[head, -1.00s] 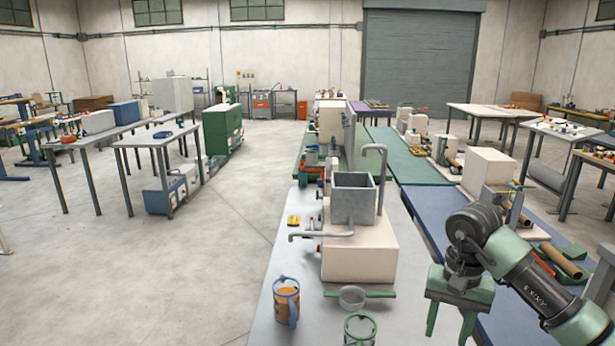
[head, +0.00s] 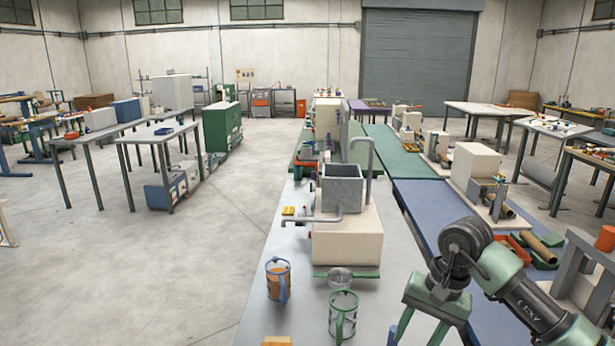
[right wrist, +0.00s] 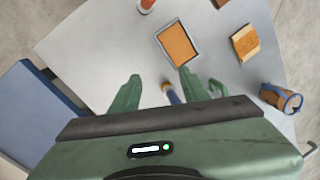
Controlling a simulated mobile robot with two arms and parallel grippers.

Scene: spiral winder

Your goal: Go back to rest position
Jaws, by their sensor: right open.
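My right gripper (head: 420,332) hangs at the lower right of the head view, with its green fingers pointing down. It is open and appears empty. In the right wrist view its two fingers (right wrist: 158,90) stand well apart above a light table (right wrist: 100,65). A small blue and tan thing (right wrist: 172,94) shows between and below the fingers, partly hidden by the gripper body; I cannot tell what it is. My left gripper is not in view.
A blue bench (head: 440,210) lies alongside.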

